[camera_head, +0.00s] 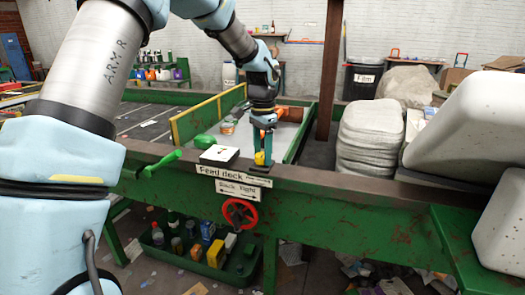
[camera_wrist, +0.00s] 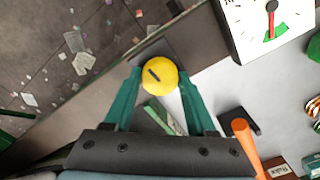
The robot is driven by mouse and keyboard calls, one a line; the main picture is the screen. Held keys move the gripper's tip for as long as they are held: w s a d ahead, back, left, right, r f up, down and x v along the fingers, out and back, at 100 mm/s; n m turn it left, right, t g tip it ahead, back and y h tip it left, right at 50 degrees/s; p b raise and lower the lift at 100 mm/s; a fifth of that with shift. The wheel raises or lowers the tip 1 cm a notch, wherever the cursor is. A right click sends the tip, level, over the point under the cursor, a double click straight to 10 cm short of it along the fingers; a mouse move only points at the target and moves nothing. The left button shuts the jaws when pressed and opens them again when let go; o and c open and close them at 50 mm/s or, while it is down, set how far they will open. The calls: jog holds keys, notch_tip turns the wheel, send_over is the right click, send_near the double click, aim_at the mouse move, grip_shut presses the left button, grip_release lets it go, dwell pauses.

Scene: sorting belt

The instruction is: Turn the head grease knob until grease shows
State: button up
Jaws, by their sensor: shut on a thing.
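A round yellow knob (camera_wrist: 160,73) with a short dark slanted mark on its top sits on a dark block at the deck edge. My gripper (camera_wrist: 160,80) has its two green fingers on either side of the knob and is shut on it. In the head view my gripper (camera_head: 263,157) points down at the deck edge, over the yellow knob, which is mostly hidden. I cannot make out any grease around the knob. A green strip and a pale piece show below it in the wrist view.
A white dial (camera_wrist: 268,22) with a red needle and a green zone is beside the knob; its box (camera_head: 219,155) also shows in the head view. A green crank handle (camera_head: 163,163) lies left and a red handwheel (camera_head: 240,213) hangs below. An orange rod (camera_wrist: 247,148) is close to my fingers.

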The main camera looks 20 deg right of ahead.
aim_at(262, 155)
dwell(0.5)
jog(key=o, duration=1.4)
jog(key=shift+c, duration=0.2)
notch_tip(262, 155, up, 11)
jog(key=b, duration=0.2)
jog(key=shift+f, duration=0.1)
